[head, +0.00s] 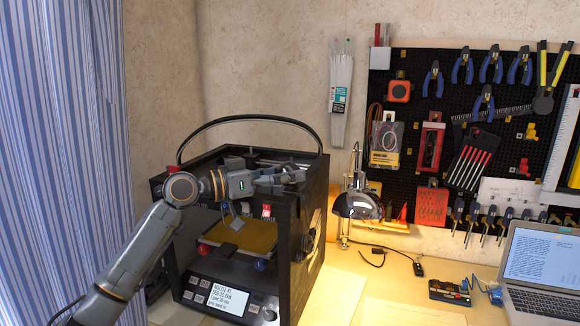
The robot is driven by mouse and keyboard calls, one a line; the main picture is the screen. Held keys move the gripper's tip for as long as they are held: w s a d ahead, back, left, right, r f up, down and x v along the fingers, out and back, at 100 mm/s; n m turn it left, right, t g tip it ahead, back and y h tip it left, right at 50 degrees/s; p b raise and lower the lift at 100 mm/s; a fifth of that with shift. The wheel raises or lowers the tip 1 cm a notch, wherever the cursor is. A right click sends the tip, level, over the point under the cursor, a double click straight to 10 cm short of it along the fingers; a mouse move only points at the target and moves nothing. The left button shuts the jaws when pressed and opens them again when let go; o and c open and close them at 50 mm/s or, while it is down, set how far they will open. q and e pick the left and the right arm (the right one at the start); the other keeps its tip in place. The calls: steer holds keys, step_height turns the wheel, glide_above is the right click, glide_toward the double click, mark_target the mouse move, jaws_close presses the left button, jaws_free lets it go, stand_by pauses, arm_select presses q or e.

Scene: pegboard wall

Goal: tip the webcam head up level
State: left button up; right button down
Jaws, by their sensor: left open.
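My left gripper (286,179) reaches in from the left, at the top front of the black 3D printer (313,215). Its jaws are open, pointing right, close to the printer's upper front edge. I cannot make out a webcam for certain. A small grey tilted piece (236,222) hangs below the gripper body in front of the printer's opening; whether it is the webcam head is unclear. My gripper and forearm hide part of the printer's top edge. My right gripper is not in view.
A black tube arches over the printer. A lamp (360,205) stands right of it on the lit desk. A pegboard (445,135) of tools covers the wall. A laptop (540,265) sits at far right. A striped curtain (65,140) hangs at left. The desk front is mostly clear.

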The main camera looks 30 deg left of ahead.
arm_select(q)
steer(key=shift+w+d, duration=0.3)
steer(key=shift+w, duration=0.15)
steer(key=c, duration=1.2)
steer(key=shift+o, duration=0.2)
steer(key=shift+d+r+m+g+p, duration=0.1)
steer(key=shift+r+m+g+p, duration=0.3)
steer(key=shift+p, duration=0.35)
steer(key=m+g+y+p, duration=0.1)
steer(key=p, duration=0.2)
steer(key=d+m+g+y+p, duration=0.1)
steer(key=y+p, duration=0.1)
steer(key=p, duration=0.1)
steer(key=shift+w+r+m, duration=0.1)
steer(key=shift+r+m, duration=0.05)
steer(key=shift+m, duration=0.25)
steer(key=shift+d+f+m+g+y+p, duration=0.15)
steer(key=shift+f+m+g+y+p, duration=0.15)
steer(key=shift+p, duration=0.7)
